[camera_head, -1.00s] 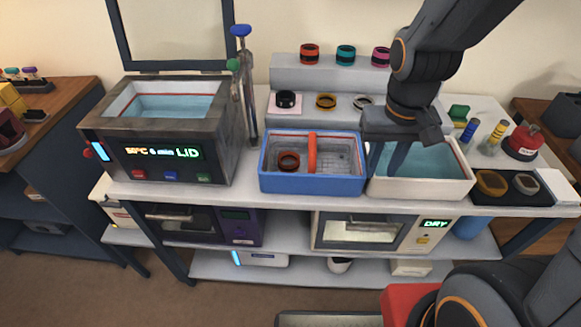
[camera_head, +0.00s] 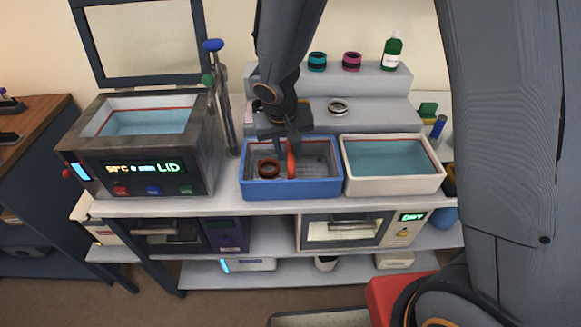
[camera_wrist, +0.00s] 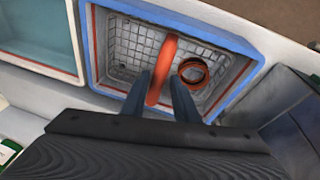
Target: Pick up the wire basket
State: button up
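The wire basket (camera_wrist: 130,45) sits inside the blue-rimmed tub (camera_head: 265,189); its grey mesh shows in the wrist view. Its orange arched handle (camera_wrist: 163,62) stands up across the middle. A dark orange ring (camera_wrist: 193,71) lies in the basket on one side of the handle. My gripper (camera_wrist: 162,95) is over the tub, pointing down, with one finger on each side of the handle. The fingers are apart, with gaps beside the handle in the wrist view. In the head view my gripper (camera_head: 291,148) partly hides the handle and the tub's back rim.
A white tub of water (camera_head: 395,187) stands right beside the blue tub. A heated bath with its lid up (camera_head: 140,160) is at left, with a tall metal stand (camera_head: 226,110) between. A stepped grey shelf (camera_head: 375,85) with rings and a green bottle (camera_head: 392,50) stands behind.

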jog(key=shift+w+p+x, duration=0.15)
jog(key=shift+p+x, duration=0.1)
jog(key=shift+x, duration=1.25)
jog(key=shift+w+p+x, duration=0.1)
jog(key=shift+p+x, duration=0.1)
jog(key=shift+x, duration=1.3)
jog(key=shift+d+r, duration=0.1)
jog(key=shift+d, duration=0.05)
grip_shut()
